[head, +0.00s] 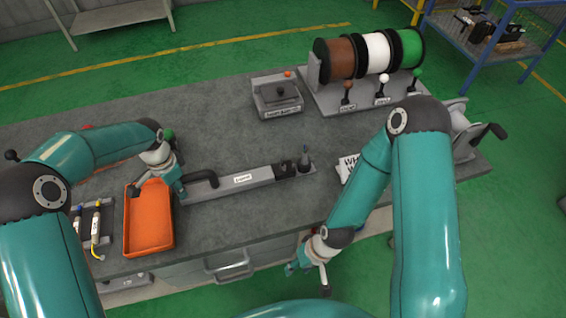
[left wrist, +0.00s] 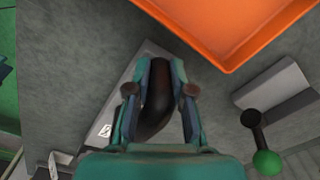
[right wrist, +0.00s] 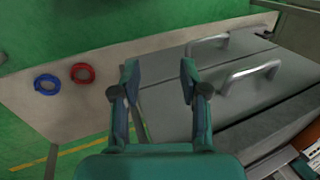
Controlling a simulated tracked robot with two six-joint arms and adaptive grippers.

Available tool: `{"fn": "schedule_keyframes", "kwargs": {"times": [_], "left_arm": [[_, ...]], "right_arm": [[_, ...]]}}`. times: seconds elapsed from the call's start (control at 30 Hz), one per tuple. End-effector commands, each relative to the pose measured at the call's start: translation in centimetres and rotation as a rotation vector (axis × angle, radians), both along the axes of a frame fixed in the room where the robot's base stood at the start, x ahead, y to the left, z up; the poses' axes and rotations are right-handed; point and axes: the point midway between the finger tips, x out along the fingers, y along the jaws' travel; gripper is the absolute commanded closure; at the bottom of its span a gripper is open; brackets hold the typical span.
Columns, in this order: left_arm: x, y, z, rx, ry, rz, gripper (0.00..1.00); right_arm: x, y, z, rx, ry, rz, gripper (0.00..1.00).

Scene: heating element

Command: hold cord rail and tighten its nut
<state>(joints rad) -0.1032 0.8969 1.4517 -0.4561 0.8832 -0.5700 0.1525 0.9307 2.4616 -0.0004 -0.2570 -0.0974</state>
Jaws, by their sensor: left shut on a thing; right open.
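A long grey bar (head: 222,189) with a white label lies on the table; the label is too small to read. A black curved handle (head: 211,178) stands at its left end, and a dark block (head: 286,169) is at its right end. My left gripper (head: 181,188) is shut on the handle, with a finger on each side of it (left wrist: 157,108) in the left wrist view. My right gripper (head: 308,279) is open and empty, in front of the table edge. No nut can be made out, and I cannot tell which part is the cord rail.
Spools (head: 376,53) and a grey box (head: 277,98) stand at the back. Drawer handles (right wrist: 250,77) face my right gripper. The middle tabletop is clear.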

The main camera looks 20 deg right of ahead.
Motion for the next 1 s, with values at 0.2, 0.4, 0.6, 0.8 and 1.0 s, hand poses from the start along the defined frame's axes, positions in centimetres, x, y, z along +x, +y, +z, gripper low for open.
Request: {"fn": "schedule_keyframes", "kwargs": {"times": [0.2, 0.4, 0.6, 0.8, 1.0], "left_arm": [[0.0, 0.0, 0.0, 0.002, 0.001, -0.001, 1.00], [0.0, 0.0, 0.0, 0.002, 0.001, -0.001, 1.00], [0.0, 0.0, 0.0, 0.002, 0.001, -0.001, 1.00], [0.0, 0.0, 0.0, 0.002, 0.001, -0.001, 1.00], [0.0, 0.0, 0.0, 0.002, 0.001, -0.001, 1.00]], "right_arm": [[1.2, 0.8, 2.0, 0.039, 0.005, 0.389, 0.56], [2.3, 1.6, 6.1, 0.150, -0.003, 0.866, 0.56], [5.2, 1.8, 11.5, 0.285, -0.101, 1.391, 0.56], [12.6, 0.6, 15.7, 0.262, -0.308, 1.942, 0.56], [21.3, -1.3, 20.0, 0.081, -0.453, 2.431, 0.56]]}}
